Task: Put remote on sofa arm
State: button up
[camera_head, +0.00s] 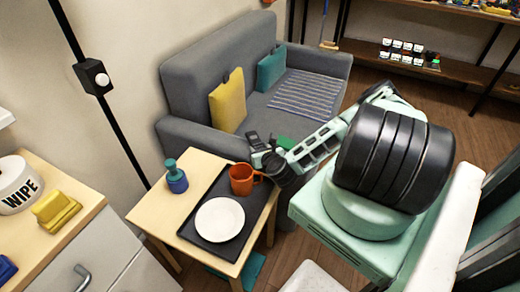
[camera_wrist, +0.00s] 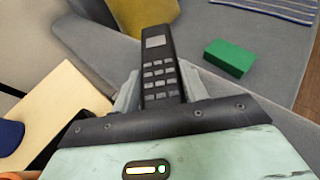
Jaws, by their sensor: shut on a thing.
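My gripper (camera_wrist: 160,98) is shut on a dark remote (camera_wrist: 160,62) with light grey keys, which points up between the fingers in the wrist view. In the head view the remote (camera_head: 254,141) shows small at the end of my arm, in front of the grey sofa (camera_head: 178,84). The near sofa arm (camera_head: 185,135) lies just behind and left of the remote. In the wrist view the sofa arm (camera_wrist: 82,50) is under and left of the gripper. I cannot tell whether the remote touches it.
A green block (camera_wrist: 230,57) and yellow cushion (camera_head: 228,101) are on the seat.

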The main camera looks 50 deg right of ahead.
jog(key=shift+f+b, duration=0.55)
jog(key=shift+f, duration=0.05)
jog(key=o, duration=1.2)
jog(key=shift+r, duration=0.15)
notch_tip(320, 180, up, 10)
jog(key=shift+f+p, duration=0.1)
jog(key=shift+p, duration=0.3)
